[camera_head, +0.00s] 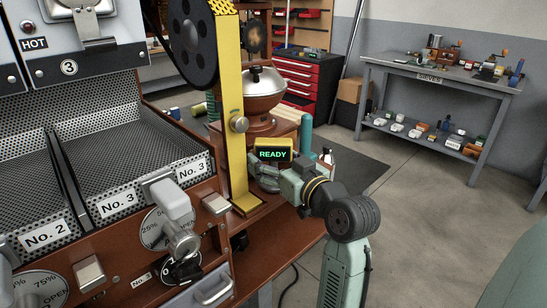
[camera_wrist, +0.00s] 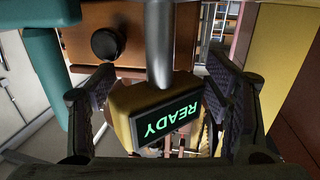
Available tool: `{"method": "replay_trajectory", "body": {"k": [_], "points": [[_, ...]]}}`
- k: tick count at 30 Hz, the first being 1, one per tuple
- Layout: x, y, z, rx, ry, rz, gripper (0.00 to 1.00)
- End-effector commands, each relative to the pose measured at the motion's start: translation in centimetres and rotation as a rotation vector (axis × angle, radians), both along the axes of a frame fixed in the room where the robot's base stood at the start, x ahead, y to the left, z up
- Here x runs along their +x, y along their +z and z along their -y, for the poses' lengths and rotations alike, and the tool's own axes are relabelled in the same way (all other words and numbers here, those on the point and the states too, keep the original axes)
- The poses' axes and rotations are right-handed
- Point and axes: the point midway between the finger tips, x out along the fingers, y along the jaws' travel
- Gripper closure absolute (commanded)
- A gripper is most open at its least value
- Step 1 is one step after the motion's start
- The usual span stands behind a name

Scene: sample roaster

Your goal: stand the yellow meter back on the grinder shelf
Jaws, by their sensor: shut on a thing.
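The yellow meter (camera_head: 285,144) shows a green READY display in the head view, beside the grinder's wooden body (camera_head: 257,130). In the wrist view the meter (camera_wrist: 122,104) is between the two dark finger pads, its display tilted and upside down. A grey metal rod (camera_wrist: 158,45) runs up from the meter there. My gripper (camera_head: 270,174) is shut on the meter; its fingers (camera_wrist: 165,92) also show in the wrist view. My gripper and the meter hide part of the grinder, and I cannot clearly make out its shelf.
A yellow upright (camera_head: 231,100) with a black wheel stands left of the grinder. A teal post (camera_head: 306,132) and a small bottle (camera_head: 327,158) are close on the right. The roaster trays (camera_head: 115,130) fill the left. Open floor separates the sieves table (camera_head: 440,73).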

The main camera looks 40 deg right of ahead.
Motion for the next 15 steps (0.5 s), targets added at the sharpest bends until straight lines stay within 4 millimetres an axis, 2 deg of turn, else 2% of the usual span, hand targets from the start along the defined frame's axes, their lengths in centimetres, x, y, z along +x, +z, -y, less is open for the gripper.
{"method": "replay_trajectory", "body": {"k": [10, 11, 15], "points": [[-0.01, -0.45, -0.03, 0.0, 0.001, 0.002, 0.69], [-0.01, -0.47, -0.02, 0.0, 0.001, 0.0, 0.28], [-0.02, -0.35, 0.0, 0.0, 0.0, 0.0, 0.2]]}}
